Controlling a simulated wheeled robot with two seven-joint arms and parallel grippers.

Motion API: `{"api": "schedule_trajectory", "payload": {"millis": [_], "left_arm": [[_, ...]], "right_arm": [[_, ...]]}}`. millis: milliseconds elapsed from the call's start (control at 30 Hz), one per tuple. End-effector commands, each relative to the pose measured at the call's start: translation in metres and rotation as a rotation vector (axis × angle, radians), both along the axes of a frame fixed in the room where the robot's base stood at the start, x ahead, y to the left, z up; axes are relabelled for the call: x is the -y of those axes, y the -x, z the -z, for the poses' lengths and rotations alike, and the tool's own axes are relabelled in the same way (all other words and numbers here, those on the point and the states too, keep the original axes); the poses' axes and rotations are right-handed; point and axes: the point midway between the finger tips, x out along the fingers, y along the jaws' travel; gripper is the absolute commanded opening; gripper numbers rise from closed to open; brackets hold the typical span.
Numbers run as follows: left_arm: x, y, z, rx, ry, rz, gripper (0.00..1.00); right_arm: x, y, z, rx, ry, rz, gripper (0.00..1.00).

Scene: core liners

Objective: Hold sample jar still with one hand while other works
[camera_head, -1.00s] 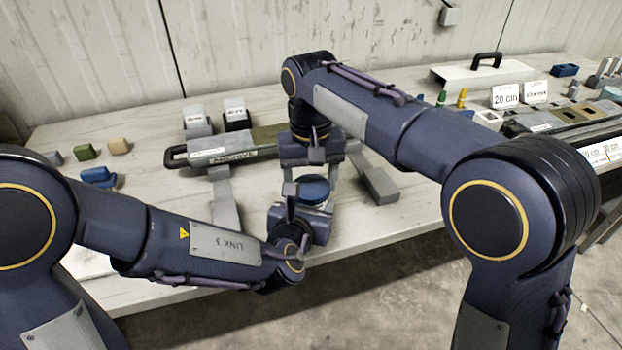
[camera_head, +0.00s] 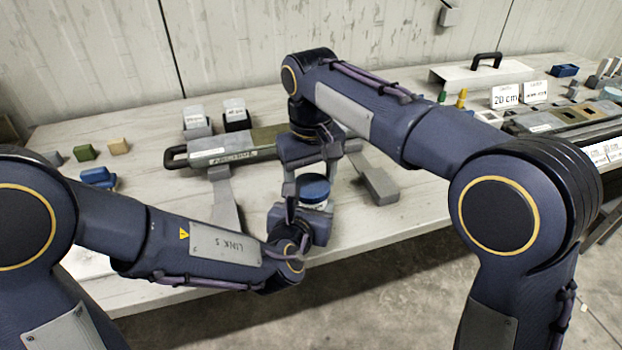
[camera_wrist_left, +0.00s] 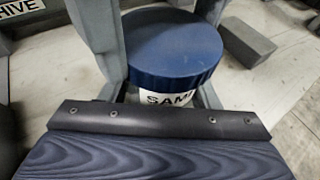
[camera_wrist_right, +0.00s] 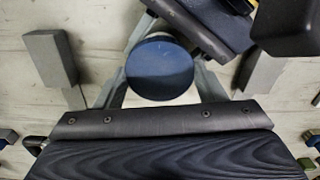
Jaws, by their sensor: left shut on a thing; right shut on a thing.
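The sample jar, a white jar with a dark blue lid (camera_head: 313,187), stands upright near the table's front edge. Part of its label (camera_wrist_left: 168,99) shows in the left wrist view. My left gripper (camera_head: 305,212) is shut on the jar from the front left, low on its body. My right gripper (camera_head: 311,176) reaches down from above and is shut on the jar's lid. The lid (camera_wrist_right: 160,68) sits between the right fingers in the right wrist view. The grippers hide much of the jar's body.
A long grey archive box (camera_head: 235,152) with a black handle lies behind the jar. A grey block (camera_head: 380,186) lies to its right. Small coloured blocks (camera_head: 87,152) sit at the left. Trays and signs (camera_head: 506,97) fill the right. The table's front edge is close to the jar.

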Motion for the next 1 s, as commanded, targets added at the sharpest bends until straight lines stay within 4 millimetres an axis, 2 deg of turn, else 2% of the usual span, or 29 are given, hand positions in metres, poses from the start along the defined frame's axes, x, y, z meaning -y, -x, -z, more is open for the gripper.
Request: {"api": "schedule_trajectory", "payload": {"millis": [433,833,1000], "left_arm": [[0.000,0.000,0.000,0.000,0.000,0.000,0.00],[0.000,0.000,0.000,0.000,0.000,0.000,0.00],[0.000,0.000,0.000,0.000,0.000,0.000,0.00]], "right_arm": [[0.000,0.000,-0.016,0.003,-0.001,0.000,0.37],[0.000,0.000,-0.019,0.002,-0.001,0.000,0.36],[0.000,-0.001,-0.039,0.005,-0.003,0.000,0.36]]}}
